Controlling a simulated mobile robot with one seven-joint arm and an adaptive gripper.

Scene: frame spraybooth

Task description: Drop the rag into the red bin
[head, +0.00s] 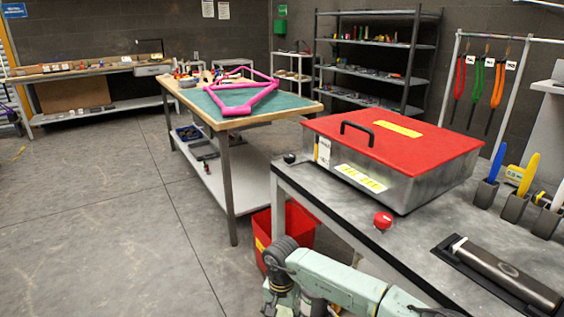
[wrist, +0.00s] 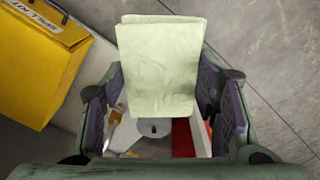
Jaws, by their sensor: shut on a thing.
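In the wrist view, a pale green folded rag (wrist: 158,65) is held between the two fingers of my gripper (wrist: 160,92). The gripper is shut on it. In the head view the red bin (head: 262,224) stands on the floor beside the near workbench, partly hidden by the bench leg and my arm. It has a yellow label. In the wrist view, a red surface (wrist: 183,139) and some whitish contents show below the rag, and the rag hides much of this area. My gripper's fingers and the rag cannot be made out in the head view.
A yellow spill kit box (wrist: 38,62) sits at the upper left of the wrist view. The near workbench (head: 405,235) carries a grey box with a red lid (head: 370,140). A green-topped table (head: 285,103) holding a pink frame (head: 240,98) stands behind. Open floor (head: 100,220) lies left.

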